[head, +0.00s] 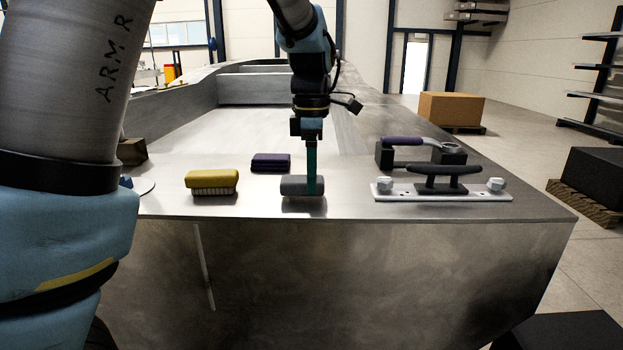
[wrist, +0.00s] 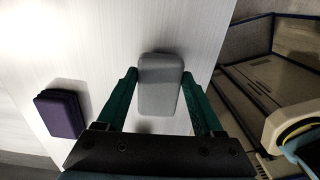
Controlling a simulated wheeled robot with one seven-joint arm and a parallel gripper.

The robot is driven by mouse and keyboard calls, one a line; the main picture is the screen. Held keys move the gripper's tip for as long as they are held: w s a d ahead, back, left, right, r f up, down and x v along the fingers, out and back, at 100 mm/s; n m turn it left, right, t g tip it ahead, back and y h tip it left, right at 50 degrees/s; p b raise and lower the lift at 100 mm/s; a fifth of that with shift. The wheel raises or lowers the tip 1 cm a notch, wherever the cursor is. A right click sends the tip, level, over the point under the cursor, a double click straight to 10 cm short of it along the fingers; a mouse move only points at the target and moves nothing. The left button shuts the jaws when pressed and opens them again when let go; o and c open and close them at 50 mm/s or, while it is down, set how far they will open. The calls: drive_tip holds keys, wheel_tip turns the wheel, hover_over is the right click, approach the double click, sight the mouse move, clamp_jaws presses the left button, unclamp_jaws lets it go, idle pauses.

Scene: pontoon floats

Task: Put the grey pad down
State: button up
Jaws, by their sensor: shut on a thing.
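The grey pad (head: 292,187) is a rounded block near the front edge of the metal deck. My gripper (head: 312,184) points down and is shut on it. In the wrist view the grey pad (wrist: 160,84) sits between the two green fingers of my gripper (wrist: 161,88), one on each side. A dark shadow shows just below the pad in the head view, so it is at or very close above the deck (head: 345,205). I cannot tell whether it touches.
A yellow brush (head: 212,181) stands to the left. A cleat on a white plate (head: 440,191) and a purple-handled tool on dark blocks (head: 408,141) are to the right. The deck's front edge is close.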

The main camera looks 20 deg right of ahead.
drive_tip(key=shift+f, duration=0.85)
drive_tip(key=o, duration=1.2)
drive_tip(key=shift+f+b, duration=0.45)
drive_tip(key=shift+b, duration=0.05)
drive_tip(key=r, duration=0.3)
drive_tip(key=r+b, duration=0.1)
drive_tip(key=r, duration=0.7)
drive_tip(key=shift+w+a+r+b, duration=0.2)
drive_tip(key=shift+a+b, duration=0.1)
drive_tip(key=shift+b, duration=0.1)
drive_tip(key=shift+s, duration=0.15)
